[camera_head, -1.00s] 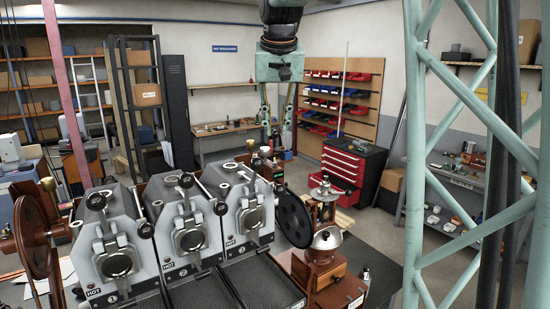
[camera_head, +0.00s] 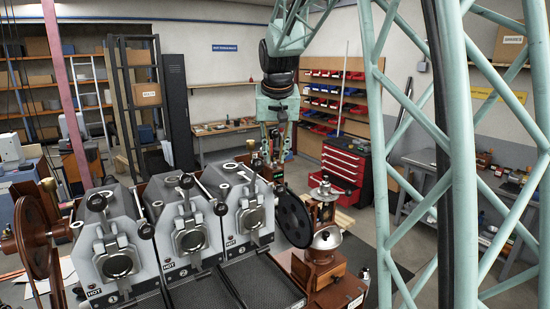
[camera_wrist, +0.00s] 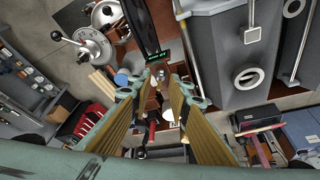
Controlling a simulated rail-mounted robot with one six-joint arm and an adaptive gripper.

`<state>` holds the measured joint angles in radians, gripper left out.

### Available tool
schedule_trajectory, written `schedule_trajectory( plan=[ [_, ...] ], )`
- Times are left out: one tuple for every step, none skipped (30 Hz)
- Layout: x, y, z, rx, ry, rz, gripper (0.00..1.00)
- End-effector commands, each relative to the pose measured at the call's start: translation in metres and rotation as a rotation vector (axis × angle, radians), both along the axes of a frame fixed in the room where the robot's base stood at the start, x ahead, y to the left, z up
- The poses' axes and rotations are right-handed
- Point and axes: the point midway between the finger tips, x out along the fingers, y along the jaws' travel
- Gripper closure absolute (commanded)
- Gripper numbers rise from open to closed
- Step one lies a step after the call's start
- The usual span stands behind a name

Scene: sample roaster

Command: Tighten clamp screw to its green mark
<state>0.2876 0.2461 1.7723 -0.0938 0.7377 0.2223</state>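My gripper (camera_head: 274,160) points down behind the rightmost roaster unit, at the back of the bench. In the wrist view its two long fingers (camera_wrist: 159,78) slant toward each other, with a visible gap and small brown and metal parts between their tips. The clamp screw cannot be picked out clearly; it may be among these parts. I cannot tell whether the fingers touch anything. A small dark display with green characters (camera_wrist: 160,56) sits just beyond the fingertips. The green mark cannot be made out. A red-and-black handled part (camera_wrist: 151,127) shows between the fingers, lower in the picture.
Three grey roaster units (camera_head: 192,234) marked HOT stand in a row, with levers on top. A black disc (camera_head: 293,219) and a wooden grinder with metal dome (camera_head: 322,250) stand at their right. A red tool chest (camera_head: 343,166) is behind. Clear floor lies beyond the bench.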

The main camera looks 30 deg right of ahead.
Motion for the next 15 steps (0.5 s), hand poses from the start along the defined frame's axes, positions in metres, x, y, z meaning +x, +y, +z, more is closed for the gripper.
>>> schedule_trajectory(
  plan=[
    [0.001, -0.0006, -0.004, 0.001, 0.002, 0.0, 0.83],
    [0.0016, -0.0009, -0.0056, 0.001, 0.002, 0.0, 0.83],
    [0.0023, -0.0013, -0.0075, 0.0, 0.001, 0.0, 0.83],
    [0.0028, -0.0014, -0.0084, 0.0, 0.001, 0.0, 0.83],
    [0.0032, -0.0016, -0.0092, 0.0, 0.0, 0.0, 0.83],
    [0.0037, -0.0018, -0.0101, 0.0, 0.0, 0.0, 0.83],
    [0.0038, -0.0019, -0.0106, 0.0, 0.0, 0.0, 0.83],
    [0.0039, -0.0019, -0.0108, 0.0, 0.0, 0.0, 0.83],
    [0.0041, -0.002, -0.0111, 0.0, -0.001, 0.0, 0.83],
    [0.0042, -0.002, -0.0113, 0.0, -0.001, 0.0, 0.83],
    [0.0042, -0.002, -0.0113, 0.0, -0.001, 0.0, 0.83],
    [0.0042, -0.002, -0.0113, 0.0, -0.001, 0.0, 0.83],
    [0.0042, -0.002, -0.0113, 0.0, -0.001, 0.0, 0.83],
    [0.0041, -0.002, -0.0113, 0.0, 0.0, 0.0, 0.83],
    [0.0042, -0.0019, -0.0113, 0.0, 0.0, 0.0, 0.83]
  ],
)
